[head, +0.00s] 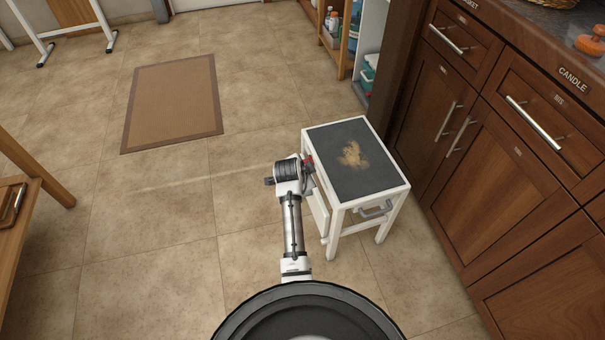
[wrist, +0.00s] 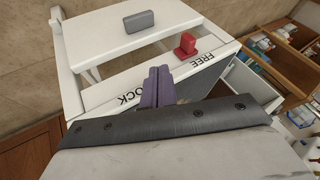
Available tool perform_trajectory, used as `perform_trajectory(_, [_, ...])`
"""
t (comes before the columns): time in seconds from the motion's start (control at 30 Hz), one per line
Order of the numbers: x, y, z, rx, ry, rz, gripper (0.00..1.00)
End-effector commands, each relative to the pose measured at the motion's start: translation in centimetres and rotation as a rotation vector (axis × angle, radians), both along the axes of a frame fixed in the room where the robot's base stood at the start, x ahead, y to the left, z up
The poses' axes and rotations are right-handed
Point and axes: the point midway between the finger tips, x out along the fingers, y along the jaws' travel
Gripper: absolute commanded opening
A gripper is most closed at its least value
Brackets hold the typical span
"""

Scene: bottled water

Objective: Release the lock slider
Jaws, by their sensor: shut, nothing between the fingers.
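The red lock slider (wrist: 186,45) stands up from the white side panel of the small stool, beside the word FREE (wrist: 202,61). The word LOCK (wrist: 130,98) is farther left on the same panel, partly hidden by my gripper. My gripper (wrist: 158,76) is shut and empty, its fingertips at the panel between the two words, a little apart from the slider in the wrist view. In the head view the white stool (head: 391,193) with a dark top stands right of my arm. A bit of red shows at its left edge, by my wrist.
A grey block-like handle (wrist: 139,21) is on the stool in the wrist view. Brown cabinets (head: 500,150) stand close on the stool's right. A brown mat (head: 172,100) lies on the tiled floor. A wooden table (head: 22,190) is at the left; the floor between is clear.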

Motion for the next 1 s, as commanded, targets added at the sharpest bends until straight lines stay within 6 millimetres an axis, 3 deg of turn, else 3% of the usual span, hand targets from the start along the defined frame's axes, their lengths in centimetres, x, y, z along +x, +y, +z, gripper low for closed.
perform_trajectory(0.13, [-1.3,0.4,1.8,0.000,0.000,0.000,0.00])
perform_trajectory(0.33, [-2.0,0.6,2.7,-0.001,0.001,0.000,0.00])
perform_trajectory(0.87, [-2.0,0.6,2.7,-0.001,0.000,0.001,0.00])
perform_trajectory(1.0, [-1.1,2.1,4.5,-0.006,-0.050,0.053,0.00])
